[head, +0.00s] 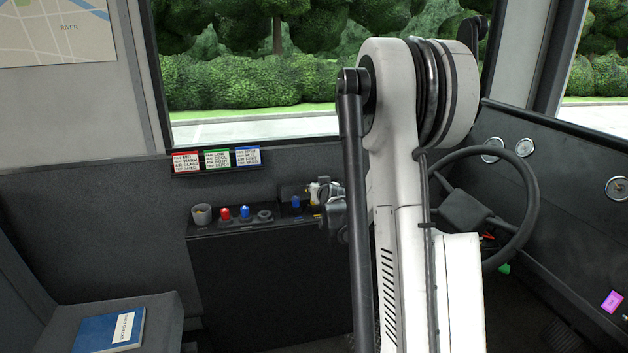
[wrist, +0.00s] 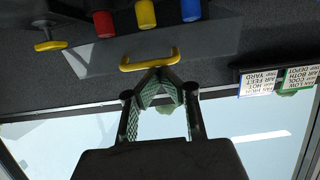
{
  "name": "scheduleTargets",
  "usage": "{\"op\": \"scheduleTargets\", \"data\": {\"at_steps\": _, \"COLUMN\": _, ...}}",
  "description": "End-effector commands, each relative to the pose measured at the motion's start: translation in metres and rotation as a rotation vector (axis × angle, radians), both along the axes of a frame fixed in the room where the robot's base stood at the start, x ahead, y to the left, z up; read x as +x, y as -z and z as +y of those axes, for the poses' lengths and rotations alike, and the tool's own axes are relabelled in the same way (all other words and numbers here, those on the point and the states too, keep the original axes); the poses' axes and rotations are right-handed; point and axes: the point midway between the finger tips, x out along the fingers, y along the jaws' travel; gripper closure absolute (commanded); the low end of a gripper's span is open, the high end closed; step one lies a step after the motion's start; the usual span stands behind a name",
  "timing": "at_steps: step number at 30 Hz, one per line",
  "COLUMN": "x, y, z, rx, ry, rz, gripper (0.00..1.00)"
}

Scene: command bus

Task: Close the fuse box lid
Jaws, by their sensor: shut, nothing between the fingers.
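In the wrist view a flat grey lid (wrist: 110,58) carries a yellow handle (wrist: 150,61). Red (wrist: 103,24), yellow (wrist: 145,14) and blue (wrist: 190,10) fuse-like cylinders stand beyond it. My gripper (wrist: 160,74) is shut and empty, its green-padded fingertips meeting just below the handle in the picture. I cannot tell whether they touch the handle or lid. The lid appears swung away from the cylinders, though its hinge is unclear. In the head view my arm hides most of the fuse box.
A yellow T-shaped knob (wrist: 50,46) lies left of the lid in the wrist view. In the head view, a console (head: 260,222) bears a cup (head: 202,214) and red and blue knobs. Labels (head: 217,159) hang under the window. A steering wheel (head: 533,205) is at right.

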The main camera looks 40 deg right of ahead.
Motion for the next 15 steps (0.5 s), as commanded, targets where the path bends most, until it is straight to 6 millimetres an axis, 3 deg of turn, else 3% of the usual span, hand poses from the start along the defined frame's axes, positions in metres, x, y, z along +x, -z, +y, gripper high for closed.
{"op": "scheduleTargets", "data": {"at_steps": 1, "x": -0.002, "y": 0.013, "z": 0.001, "rx": 0.0, "ry": 0.0, "rz": 0.0, "gripper": 1.0}}
{"op": "scheduleTargets", "data": {"at_steps": 6, "x": -0.007, "y": 0.038, "z": 0.003, "rx": 0.001, "ry": 0.0, "rz": 0.0, "gripper": 1.0}}
{"op": "scheduleTargets", "data": {"at_steps": 15, "x": -0.008, "y": 0.071, "z": 0.004, "rx": 0.0, "ry": 0.0, "rz": 0.0, "gripper": 1.0}}
